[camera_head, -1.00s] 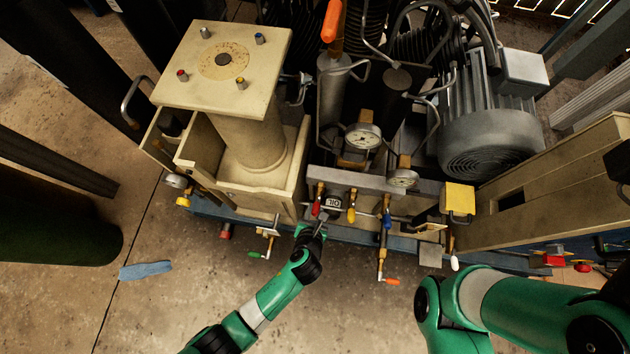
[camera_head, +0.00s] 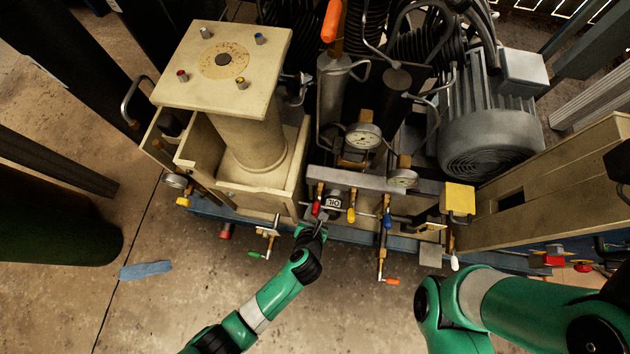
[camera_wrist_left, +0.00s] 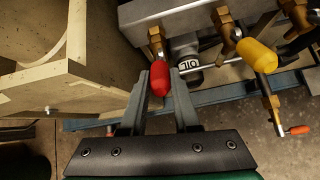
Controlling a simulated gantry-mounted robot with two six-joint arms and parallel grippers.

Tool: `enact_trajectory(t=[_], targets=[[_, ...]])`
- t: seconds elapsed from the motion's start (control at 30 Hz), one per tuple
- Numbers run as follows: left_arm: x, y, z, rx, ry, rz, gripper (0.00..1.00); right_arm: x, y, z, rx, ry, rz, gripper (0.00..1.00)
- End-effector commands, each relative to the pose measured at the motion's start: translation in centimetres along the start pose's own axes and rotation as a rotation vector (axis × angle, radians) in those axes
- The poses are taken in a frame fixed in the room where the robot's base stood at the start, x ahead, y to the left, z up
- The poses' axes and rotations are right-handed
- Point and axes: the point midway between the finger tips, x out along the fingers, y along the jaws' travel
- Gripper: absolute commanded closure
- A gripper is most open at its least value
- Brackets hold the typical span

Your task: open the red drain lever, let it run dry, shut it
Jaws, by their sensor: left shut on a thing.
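The red drain lever (camera_head: 316,208) hangs from a brass valve on the front of the compressor. In the left wrist view the red lever (camera_wrist_left: 159,79) points down between my two fingers. My left gripper (camera_head: 319,227) is shut on the red lever; its fingers also show in the left wrist view (camera_wrist_left: 160,94). No running liquid can be made out below the valve. My right arm (camera_head: 490,305) is at the lower right, and its gripper is out of view.
Just right of the red lever are an OIL-marked part (camera_head: 333,202) and a yellow lever (camera_head: 351,214). Farther right hang a blue lever (camera_head: 388,219) and an orange-tipped handle (camera_head: 392,281). A green-tipped handle (camera_head: 254,254) is to the left. Open floor lies in front.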

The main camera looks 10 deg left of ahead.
Motion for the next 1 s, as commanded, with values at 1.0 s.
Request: enact_trajectory(t=[1.0], targets=[[2.0,-0.9,-3.8,-0.012,-0.464,0.088,1.0,-8.7,0.0,8.0,0.0,0.0,0.0,0.5]])
